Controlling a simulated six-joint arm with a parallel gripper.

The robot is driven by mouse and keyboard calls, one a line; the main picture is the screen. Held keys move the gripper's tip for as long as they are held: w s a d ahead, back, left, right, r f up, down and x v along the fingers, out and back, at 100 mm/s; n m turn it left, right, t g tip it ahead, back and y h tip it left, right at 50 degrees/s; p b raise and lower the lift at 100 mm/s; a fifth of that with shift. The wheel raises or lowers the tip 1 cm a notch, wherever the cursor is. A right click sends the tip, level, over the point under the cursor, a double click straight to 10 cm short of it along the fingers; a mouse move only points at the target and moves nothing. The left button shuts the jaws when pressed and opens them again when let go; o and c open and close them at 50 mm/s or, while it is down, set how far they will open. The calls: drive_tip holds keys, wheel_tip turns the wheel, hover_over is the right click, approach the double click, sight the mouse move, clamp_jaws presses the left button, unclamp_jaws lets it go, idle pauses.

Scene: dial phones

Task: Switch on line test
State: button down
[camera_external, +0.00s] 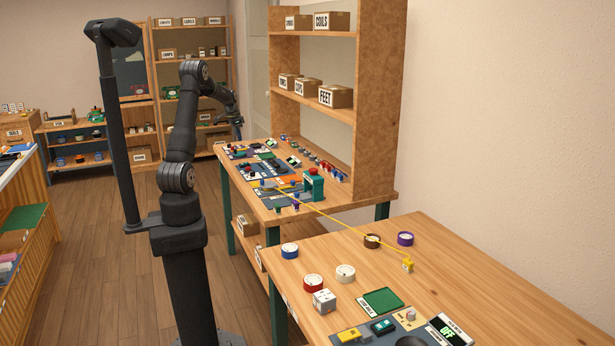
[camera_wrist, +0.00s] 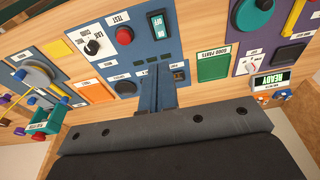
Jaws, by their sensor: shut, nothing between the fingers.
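In the wrist view a dark blue panel (camera_wrist: 140,62) lies ahead of my gripper (camera_wrist: 158,68). It carries a dark rocker switch (camera_wrist: 163,24) beside a plate marked ON and OFF, a red round button (camera_wrist: 124,35) and a black knob (camera_wrist: 92,46) on a white plate. One label by the button seems to read TEST; I cannot read a full "line test" label. My gripper is shut and empty, its fingertips over the panel's lower part, below the rocker; contact cannot be told. In the external view my gripper (camera_external: 237,121) is above the far bench, small and dark.
A small dark switch (camera_wrist: 179,74) sits right of the fingers. A green pad (camera_wrist: 214,66), a purple panel (camera_wrist: 252,40) and a READY display (camera_wrist: 271,82) are further right. An orange pad (camera_wrist: 96,91) and a teal device (camera_wrist: 45,118) are left. A shelf (camera_external: 375,110) backs the bench.

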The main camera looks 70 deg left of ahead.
sight(243, 164)
drive_tip(key=f, duration=0.4)
drive_tip(key=w+f, duration=0.1)
drive_tip(key=f, duration=0.3)
drive_tip(key=w+f, duration=0.1)
drive_tip(key=f, duration=0.3)
drive_tip(key=shift+w+f, duration=0.2)
drive_tip(key=shift+w+d+f+g, duration=0.1)
drive_tip(key=shift+w+f+g, duration=0.25)
drive_tip(key=shift+g, duration=0.15)
drive_tip(key=shift+s, duration=0.35)
drive_tip(key=shift+s+f, duration=0.15)
drive_tip(key=shift+s, duration=0.65)
